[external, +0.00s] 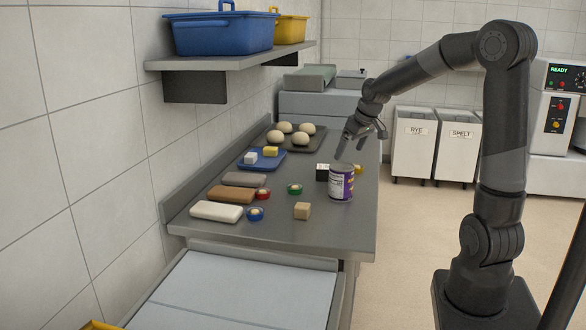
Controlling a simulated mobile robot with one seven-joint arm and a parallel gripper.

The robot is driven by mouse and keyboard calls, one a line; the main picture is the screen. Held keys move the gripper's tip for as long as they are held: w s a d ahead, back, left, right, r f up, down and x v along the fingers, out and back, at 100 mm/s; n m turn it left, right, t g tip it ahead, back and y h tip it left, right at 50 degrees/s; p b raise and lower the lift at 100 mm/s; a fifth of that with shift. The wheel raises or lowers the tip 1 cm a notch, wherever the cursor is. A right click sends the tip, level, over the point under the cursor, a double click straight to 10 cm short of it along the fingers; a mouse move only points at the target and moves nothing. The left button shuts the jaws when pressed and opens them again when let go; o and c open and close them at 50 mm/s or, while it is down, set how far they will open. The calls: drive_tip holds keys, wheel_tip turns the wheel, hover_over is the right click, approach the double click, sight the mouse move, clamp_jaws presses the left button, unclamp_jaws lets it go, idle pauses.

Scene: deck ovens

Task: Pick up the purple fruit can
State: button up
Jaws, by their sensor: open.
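The purple fruit can (341,184) stands upright on the grey steel counter (270,222), close to its right edge. It has a purple and white label and a bare metal top. My gripper (350,147) is above and slightly behind the can in the picture, its fingers pointing down. It is open and empty. The fingertips appear to be a little above the can's top and not around it. How far apart they are in depth I cannot tell.
A dough tray (318,138) is behind. A shelf (235,60) overhangs the counter's left.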

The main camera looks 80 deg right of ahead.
sight(343, 166)
drive_tip(key=x, duration=0.5)
drive_tip(key=shift+f, duration=0.4)
drive_tip(key=shift+d+x, duration=0.15)
drive_tip(key=shift+x, duration=1.25)
drive_tip(key=shift+d+x, duration=0.2)
drive_tip(key=shift+x, duration=1.25)
drive_tip(key=shift+c, duration=0.6)
drive_tip(key=shift+r, duration=0.1)
drive_tip(key=c, duration=1.3)
drive_tip(key=shift+c, duration=0.4)
drive_tip(key=shift+r, duration=0.15)
